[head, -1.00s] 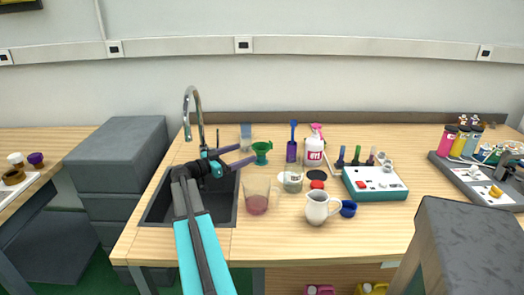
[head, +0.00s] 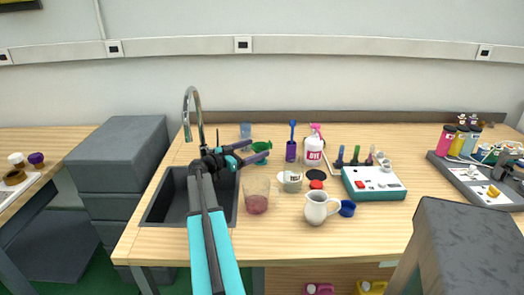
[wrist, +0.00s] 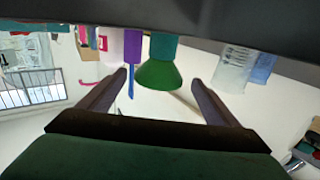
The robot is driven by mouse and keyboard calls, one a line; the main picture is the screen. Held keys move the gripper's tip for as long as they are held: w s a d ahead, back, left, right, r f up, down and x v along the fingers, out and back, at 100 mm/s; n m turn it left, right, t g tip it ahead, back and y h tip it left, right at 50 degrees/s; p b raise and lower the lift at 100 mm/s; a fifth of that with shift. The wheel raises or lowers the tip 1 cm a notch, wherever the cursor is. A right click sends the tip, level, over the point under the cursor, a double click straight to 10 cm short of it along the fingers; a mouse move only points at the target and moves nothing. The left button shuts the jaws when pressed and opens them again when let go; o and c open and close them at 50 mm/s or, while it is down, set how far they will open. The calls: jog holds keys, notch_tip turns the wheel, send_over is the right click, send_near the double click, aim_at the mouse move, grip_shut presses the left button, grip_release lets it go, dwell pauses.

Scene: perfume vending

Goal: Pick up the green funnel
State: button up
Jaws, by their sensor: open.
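The green funnel (head: 262,146) stands on the table just right of the sink, partly hidden behind my gripper in the head view. In the wrist view, which looks upside down, the funnel (wrist: 158,72) shows between the fingertips, wide part toward the fingers. My gripper (head: 260,151) is open, with its two purple fingers pointing right at the funnel. In the wrist view the gripper's fingertips (wrist: 160,77) are spread to either side of it. I cannot tell whether either finger touches it.
The faucet (head: 194,105) rises behind the sink (head: 165,210). A blue clear cup (head: 245,131) stands behind the funnel. A purple holder (head: 291,152) and pink-topped bottle (head: 313,152) stand to its right. A large beaker (head: 256,196), a jar (head: 291,182) and a white pitcher (head: 317,208) stand in front.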

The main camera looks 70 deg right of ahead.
aim_at(262, 146)
jog(key=shift+p+x, duration=0.65)
jog(key=shift+x, duration=1.6)
jog(key=shift+s, duration=0.1)
jog(key=c, duration=1.1)
